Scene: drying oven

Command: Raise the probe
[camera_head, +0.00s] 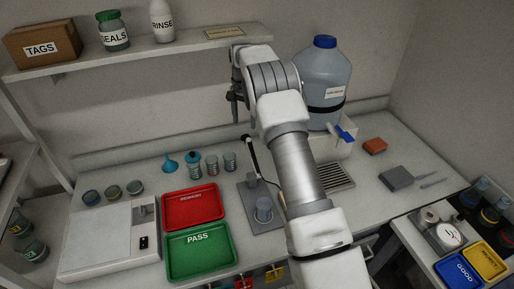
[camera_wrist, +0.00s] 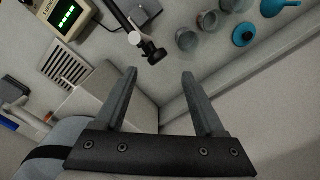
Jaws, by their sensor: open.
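The probe's dark slanting arm (camera_head: 251,157) has a black end and rises behind a grey base plate (camera_head: 282,219) that bears a clear beaker (camera_head: 264,212). In the wrist view the probe arm (camera_wrist: 127,23) ends in a black knob, just beyond my fingertips in the picture. The probe's tip cannot be made out. A meter with a green display (camera_wrist: 65,14) shows in the wrist view; my arm hides it in the head view. My gripper (camera_wrist: 160,74) is open, with nothing between its fingers. In the head view it hangs above the back of the bench.
A large blue-capped carboy (camera_head: 324,75) stands at the back right. Red (camera_head: 193,221) and green (camera_head: 200,265) trays lie left of the base plate. Small jars and a blue funnel (camera_head: 169,163) stand behind them. A shelf (camera_head: 150,52) overhangs the back left.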

